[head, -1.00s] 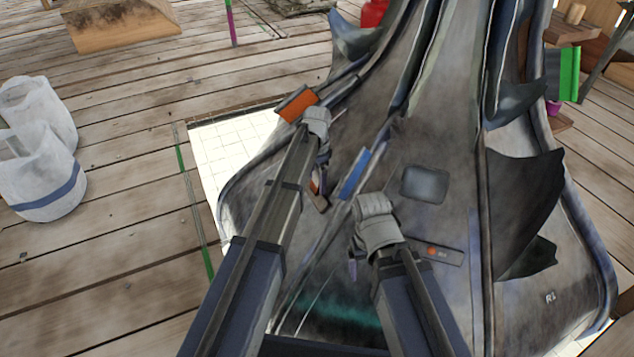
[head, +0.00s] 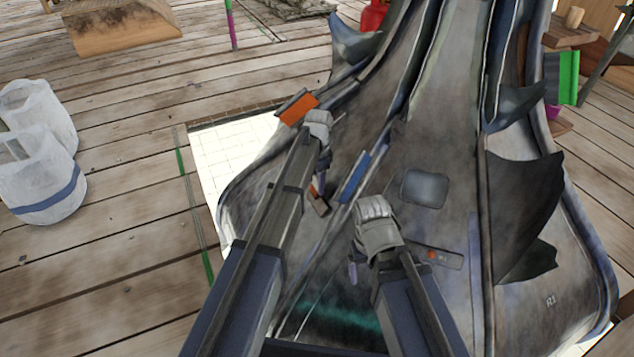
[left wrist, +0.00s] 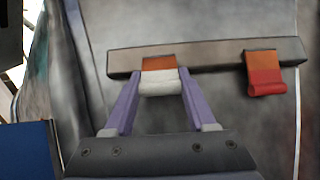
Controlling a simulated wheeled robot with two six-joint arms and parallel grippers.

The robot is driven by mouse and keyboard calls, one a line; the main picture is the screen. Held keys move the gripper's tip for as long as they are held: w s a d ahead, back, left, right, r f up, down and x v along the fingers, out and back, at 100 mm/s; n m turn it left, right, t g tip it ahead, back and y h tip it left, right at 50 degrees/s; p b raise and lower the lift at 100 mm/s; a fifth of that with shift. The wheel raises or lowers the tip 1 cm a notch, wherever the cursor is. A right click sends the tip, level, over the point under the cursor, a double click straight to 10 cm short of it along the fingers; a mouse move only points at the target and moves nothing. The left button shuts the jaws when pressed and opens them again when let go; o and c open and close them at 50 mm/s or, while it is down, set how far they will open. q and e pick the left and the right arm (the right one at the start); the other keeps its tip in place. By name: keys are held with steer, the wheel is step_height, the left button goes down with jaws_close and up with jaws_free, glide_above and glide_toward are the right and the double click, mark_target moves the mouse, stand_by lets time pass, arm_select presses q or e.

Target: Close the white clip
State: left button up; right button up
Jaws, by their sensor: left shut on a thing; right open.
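In the left wrist view, the white clip (left wrist: 160,87) has a white lever below an orange part and sits on a grey bar (left wrist: 208,55). My left gripper (left wrist: 158,98) has its two purple fingers on either side of the white lever, shut on it. A red clip (left wrist: 265,80) with an orange top is to the right on the same bar. In the head view, my left gripper (head: 318,188) is at a small dark bar (head: 319,204), and the clip is too small to make out. My right gripper (head: 353,271) is open and empty above the dark surface, its fingertips partly hidden.
The large grey finned spire (head: 440,120) fills the middle and right. It carries an orange block (head: 298,109), a blue block (head: 355,178) and a panel with a red spot (head: 440,257). White buckets (head: 40,180) stand at left on open plank floor (head: 120,260).

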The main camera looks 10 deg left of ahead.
arm_select(q)
steer(key=shift+w+d+f+g+y+b, duration=0.4)
steer(key=shift+w+d+g+y, duration=0.1)
steer(key=shift+y, duration=0.2)
steer(key=shift+s+r+y, duration=0.1)
steer(key=shift+s+y, duration=0.05)
steer(key=shift+y, duration=0.25)
steer(key=o, duration=1.4)
steer(key=shift+c, duration=0.2)
steer(key=shift+r, duration=0.1)
steer(key=p+v, duration=0.7)
steer(key=shift+r, duration=0.35)
